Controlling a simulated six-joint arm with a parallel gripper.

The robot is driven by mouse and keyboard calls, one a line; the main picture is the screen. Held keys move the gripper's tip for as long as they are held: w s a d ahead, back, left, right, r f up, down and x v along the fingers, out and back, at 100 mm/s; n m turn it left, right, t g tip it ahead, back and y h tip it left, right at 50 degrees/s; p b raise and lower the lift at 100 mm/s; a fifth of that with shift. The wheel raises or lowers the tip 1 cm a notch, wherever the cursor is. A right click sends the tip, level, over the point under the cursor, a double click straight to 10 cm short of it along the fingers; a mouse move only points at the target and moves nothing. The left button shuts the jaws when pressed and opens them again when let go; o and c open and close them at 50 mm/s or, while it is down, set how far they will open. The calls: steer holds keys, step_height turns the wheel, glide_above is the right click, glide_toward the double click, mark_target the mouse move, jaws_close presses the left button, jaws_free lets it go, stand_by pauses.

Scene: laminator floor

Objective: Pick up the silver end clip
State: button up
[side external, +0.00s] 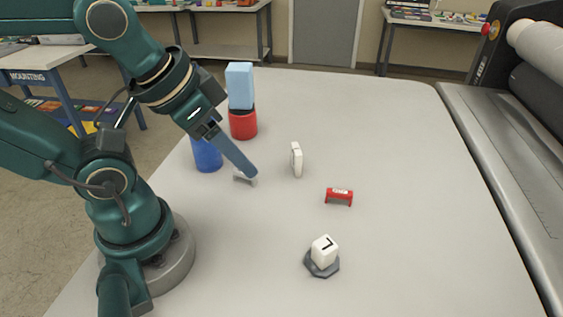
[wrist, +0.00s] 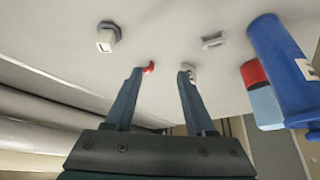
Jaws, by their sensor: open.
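The silver end clip (side external: 241,178) lies on the grey table, partly hidden behind my gripper's finger in the side view. In the wrist view the clip (wrist: 214,41) shows whole, a small grey bar above and right of the right fingertip, not between the fingers. My gripper (side external: 254,174) points down and right above the table. In the wrist view my gripper (wrist: 160,72) is open, with nothing held between its two blue-grey fingers.
A blue cylinder (side external: 207,155), a red cylinder (side external: 243,125) and the light blue block (side external: 240,85) on it stand behind the clip. A white upright piece (side external: 297,160), a red clip (side external: 340,194) and a white block (side external: 324,250) on a dark base are right. The table's right side is clear.

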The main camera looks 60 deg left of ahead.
steer(key=n+g, duration=0.6)
steer(key=n, duration=1.8)
glide_above(245, 176)
steer(key=f, duration=0.9)
steer(key=shift+w+a+f, duration=0.1)
steer(key=shift+w+a, duration=0.05)
steer(key=shift+w, duration=0.25)
steer(key=shift+a+f, duration=0.1)
steer(key=shift+f, duration=2.45)
jaws_close()
